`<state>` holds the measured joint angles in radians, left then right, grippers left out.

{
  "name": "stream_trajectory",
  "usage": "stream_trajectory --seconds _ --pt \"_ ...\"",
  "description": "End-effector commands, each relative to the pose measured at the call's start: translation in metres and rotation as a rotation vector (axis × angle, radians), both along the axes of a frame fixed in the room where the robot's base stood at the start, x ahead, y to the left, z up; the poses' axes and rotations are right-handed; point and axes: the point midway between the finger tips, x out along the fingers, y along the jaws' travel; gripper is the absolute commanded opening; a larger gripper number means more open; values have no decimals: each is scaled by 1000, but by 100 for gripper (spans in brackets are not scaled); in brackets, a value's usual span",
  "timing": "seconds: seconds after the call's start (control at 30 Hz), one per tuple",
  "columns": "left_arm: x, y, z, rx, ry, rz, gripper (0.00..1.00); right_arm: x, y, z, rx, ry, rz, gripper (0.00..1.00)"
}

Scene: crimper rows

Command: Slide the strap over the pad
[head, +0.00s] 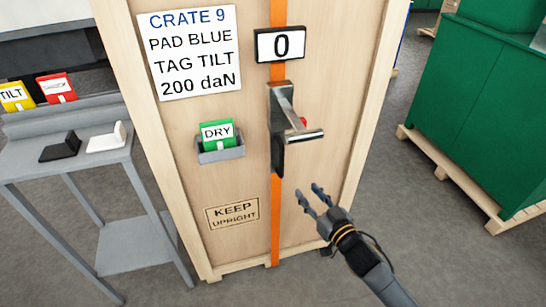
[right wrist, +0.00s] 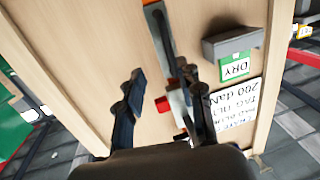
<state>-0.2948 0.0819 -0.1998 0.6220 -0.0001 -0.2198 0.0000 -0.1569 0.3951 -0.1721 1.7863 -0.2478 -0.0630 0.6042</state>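An orange strap (head: 276,222) runs vertically down the front of a wooden crate (head: 345,110). A grey metal tensioner (head: 283,110) with a lever handle and a small red part sits on the strap, with a dark part below it. A black pad-like block (head: 60,146) and a white one (head: 107,137) lie on a side table at the left. I see no blue pad. My right gripper (head: 309,191) is open and empty, right of the strap and below the handle. In the right wrist view the tensioner (right wrist: 178,100) shows beyond its open fingers (right wrist: 161,70). My left gripper is not in view.
A sign (head: 190,52) reads crate 9, pad blue, tag tilt, 200 daN. A display (head: 280,44) reads 0. A holder (head: 220,153) on the crate bears a green DRY tag (head: 217,134). A yellow TILT tag (head: 14,97) stands left.

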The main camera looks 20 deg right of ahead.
Motion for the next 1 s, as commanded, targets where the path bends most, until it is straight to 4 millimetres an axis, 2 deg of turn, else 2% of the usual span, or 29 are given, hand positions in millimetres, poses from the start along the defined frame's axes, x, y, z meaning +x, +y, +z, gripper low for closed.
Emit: stream_trajectory --seconds 0.03,0.1,0.2,0.37,0.6,0.8,1.0 --pt "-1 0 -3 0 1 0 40 1 4 15 6 -34 13 37" --pt "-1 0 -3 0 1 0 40 2 7 29 14 -61 24 37" --pt "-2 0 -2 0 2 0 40 6 9 36 19 -73 29 37" --pt "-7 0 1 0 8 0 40 28 14 37 18 -74 28 37" --pt "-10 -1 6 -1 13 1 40 79 26 37 19 -72 26 37" --pt "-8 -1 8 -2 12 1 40 114 34 35 17 -70 27 37" --pt "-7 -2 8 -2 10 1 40 132 39 34 18 -69 27 37"
